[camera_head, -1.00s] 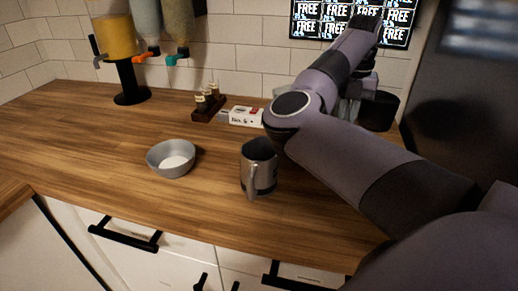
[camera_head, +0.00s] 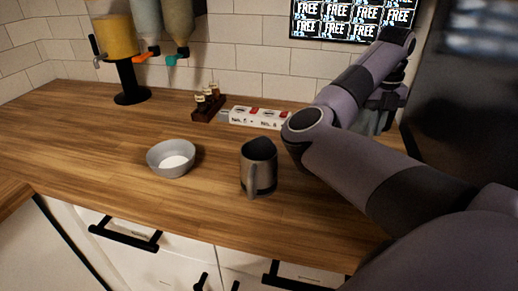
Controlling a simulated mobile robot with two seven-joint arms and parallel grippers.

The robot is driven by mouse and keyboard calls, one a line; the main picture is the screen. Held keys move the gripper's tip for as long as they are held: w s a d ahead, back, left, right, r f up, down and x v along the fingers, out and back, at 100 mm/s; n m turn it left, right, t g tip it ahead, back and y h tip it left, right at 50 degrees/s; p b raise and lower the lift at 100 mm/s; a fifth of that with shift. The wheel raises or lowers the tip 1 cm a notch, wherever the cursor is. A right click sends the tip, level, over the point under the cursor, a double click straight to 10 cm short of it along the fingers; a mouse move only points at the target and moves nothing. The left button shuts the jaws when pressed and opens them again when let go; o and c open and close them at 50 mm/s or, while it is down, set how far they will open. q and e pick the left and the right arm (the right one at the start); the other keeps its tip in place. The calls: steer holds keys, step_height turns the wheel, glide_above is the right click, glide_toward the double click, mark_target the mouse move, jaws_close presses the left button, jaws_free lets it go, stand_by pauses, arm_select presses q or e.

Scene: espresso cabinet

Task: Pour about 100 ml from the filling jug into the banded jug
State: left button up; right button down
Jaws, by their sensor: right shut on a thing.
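My right arm reaches in from the right to the back of the counter. My right gripper (camera_head: 386,97) is shut on a pale, see-through thing (camera_head: 373,124), perhaps the filling jug. It is mostly hidden behind my arm, so its shape, level and contents cannot be made out. It is behind and right of the banded jug, well apart from it. My left gripper is not in view.
A grey bowl (camera_head: 171,160) with something white inside stands left of the banded jug. A drink dispenser (camera_head: 117,45) stands back left. The left counter is clear.

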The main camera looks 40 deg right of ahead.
mark_target(363, 110)
steer(key=a+r+h, duration=0.1)
steer(key=r, duration=0.1)
steer(key=w+a+r+g+h+p, duration=0.1)
steer(key=a+r+h, duration=0.2)
steer(key=h, duration=0.1)
steer(key=shift+w+a+r+g+p, duration=0.3)
steer(key=shift+r+g+p, duration=0.05)
steer(key=shift+r+g, duration=0.05)
steer(key=shift+w+a+r+g+h, duration=0.15)
steer(key=shift+w+a+r+h, duration=0.1)
steer(key=shift+a+h, duration=0.35)
steer(key=shift+w+a+r+g+h, duration=0.15)
steer(key=shift+w+a+r+h, duration=0.1)
steer(key=shift+a+h, duration=0.3)
steer(key=shift+a+r, duration=0.3)
steer(key=shift+r, duration=0.3)
steer(key=shift+a+r+h, duration=0.15)
steer(key=shift+r+h, duration=0.05)
steer(key=shift+h, duration=0.05)
steer(key=shift+w+a+r+g+h+p, duration=0.2)
steer(key=shift+a+r+g+h, duration=0.1)
steer(key=shift+a+r+h, duration=0.35)
steer(key=shift+w+a+r+g+h+p, duration=0.15)
steer(key=shift+w+a+r+g+h, duration=0.25)
steer(key=shift+r, duration=0.45)
steer(key=shift+w+a+r+g+h+p, duration=0.1)
steer(key=shift+a+r+g+h+p, duration=0.1)
steer(key=shift+a+r+h, duration=0.5)
stand_by(2.8)
